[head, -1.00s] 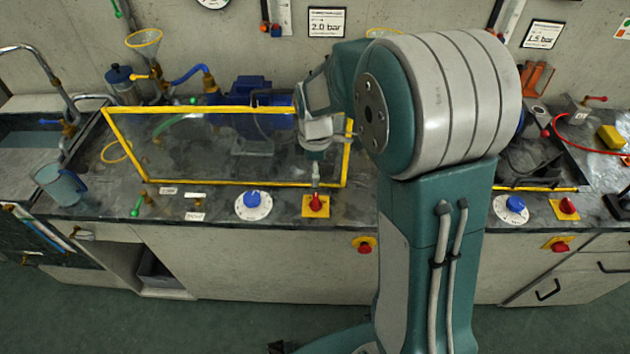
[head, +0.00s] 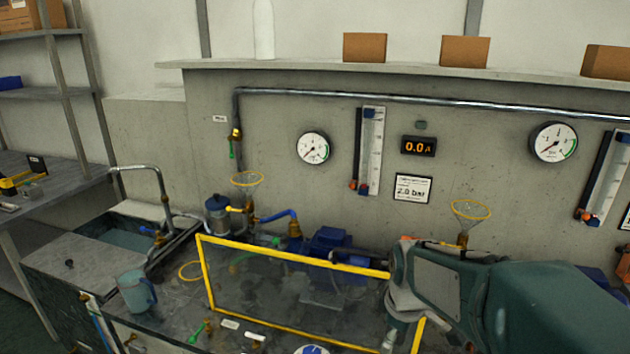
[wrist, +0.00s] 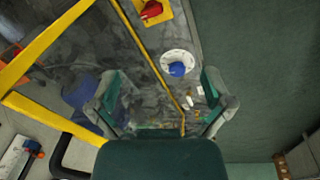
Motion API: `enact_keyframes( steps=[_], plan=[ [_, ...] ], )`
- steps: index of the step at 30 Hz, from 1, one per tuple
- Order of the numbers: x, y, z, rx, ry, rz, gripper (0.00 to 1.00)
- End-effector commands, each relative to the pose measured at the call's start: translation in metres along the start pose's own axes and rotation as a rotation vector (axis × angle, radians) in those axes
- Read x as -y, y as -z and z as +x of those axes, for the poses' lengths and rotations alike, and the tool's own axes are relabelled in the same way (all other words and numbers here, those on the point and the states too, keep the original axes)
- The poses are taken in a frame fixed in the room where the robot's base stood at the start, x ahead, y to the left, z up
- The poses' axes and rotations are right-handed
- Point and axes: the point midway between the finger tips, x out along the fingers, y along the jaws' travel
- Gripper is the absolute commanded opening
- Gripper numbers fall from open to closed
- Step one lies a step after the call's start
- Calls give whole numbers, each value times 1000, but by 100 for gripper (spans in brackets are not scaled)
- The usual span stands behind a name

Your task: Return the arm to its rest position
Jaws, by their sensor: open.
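My arm reaches in from the lower right of the head view, over the bench. Its wrist end stands at the right end of the yellow-framed clear guard (head: 297,262) and covers part of it. The fingertips are not clear there. In the wrist view my gripper (wrist: 165,98) is open, with its two green-grey fingers wide apart and nothing between them. Beyond the fingers lie the dark bench top, a blue knob on a white dial (wrist: 177,68) and a red switch on a yellow plate (wrist: 152,9). The guard's yellow frame (wrist: 45,45) shows at the left.
A blue pump (head: 328,241) sits behind the guard. A blue-grey jug (head: 136,291) stands by the sink at the left. Yellow-rimmed funnels (head: 471,210), gauges (head: 313,148) and a pipe line the back wall. The wrist view shows open floor (wrist: 262,80) at the right.

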Motion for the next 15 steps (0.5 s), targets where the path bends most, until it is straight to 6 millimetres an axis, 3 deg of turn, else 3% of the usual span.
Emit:
enact_keyframes(
  steps=[1, 6, 15],
  plan=[
    [8, -6, -14, -19, -23, 60, 100],
    [34, -26, -49, -82, -80, 275, 100],
    [85, -66, -88, -222, -146, 650, 100]
  ],
)
